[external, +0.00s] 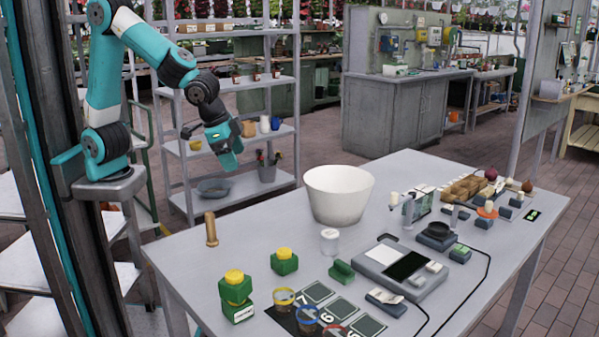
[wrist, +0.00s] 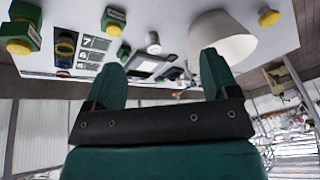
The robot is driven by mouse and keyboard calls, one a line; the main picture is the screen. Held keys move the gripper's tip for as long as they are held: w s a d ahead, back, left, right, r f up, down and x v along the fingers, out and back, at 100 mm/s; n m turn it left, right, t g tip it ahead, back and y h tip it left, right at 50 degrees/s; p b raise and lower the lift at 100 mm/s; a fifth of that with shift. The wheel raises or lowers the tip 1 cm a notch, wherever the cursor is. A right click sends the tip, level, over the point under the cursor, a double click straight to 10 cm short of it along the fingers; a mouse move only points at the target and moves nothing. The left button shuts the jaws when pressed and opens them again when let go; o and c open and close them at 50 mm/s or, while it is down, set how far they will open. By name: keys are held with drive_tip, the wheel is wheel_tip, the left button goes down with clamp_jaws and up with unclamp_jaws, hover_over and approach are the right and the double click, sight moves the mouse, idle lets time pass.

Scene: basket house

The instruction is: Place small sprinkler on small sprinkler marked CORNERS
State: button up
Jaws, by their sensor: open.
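At the near left of the table (external: 195,265), a green small sprinkler with a yellow top (external: 235,291) sits upright on a lower green sprinkler (external: 238,309). The lower one has a white label, too small to read. The stack also shows at the left edge of the wrist view (wrist: 20,32). A separate green sprinkler with a yellow top (external: 284,264) stands to the right of the stack; it shows in the wrist view (wrist: 113,24). My gripper (external: 228,158) is open and empty, raised beyond the table's far left edge, well apart from both. Its fingers show in the wrist view (wrist: 163,78).
A wooden peg (external: 211,230) stands near the left edge. A white bowl (external: 338,196) stands at the back. A numbered dark mat with rings (external: 328,312), a white-lidded cup (external: 329,240) and a grey device (external: 400,268) take up the middle. Shelves (external: 235,135) stand behind my gripper.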

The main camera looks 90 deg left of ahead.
drive_tip(key=s+a+r+n+g+y, duration=0.2)
drive_tip(key=s+a+n, duration=0.4)
drive_tip(key=s+a, duration=1.4)
drive_tip(key=shift+s+a+r+n+g, duration=0.25)
drive_tip(key=shift+s+r+n+g, duration=0.15)
drive_tip(key=shift+s+g, duration=0.45)
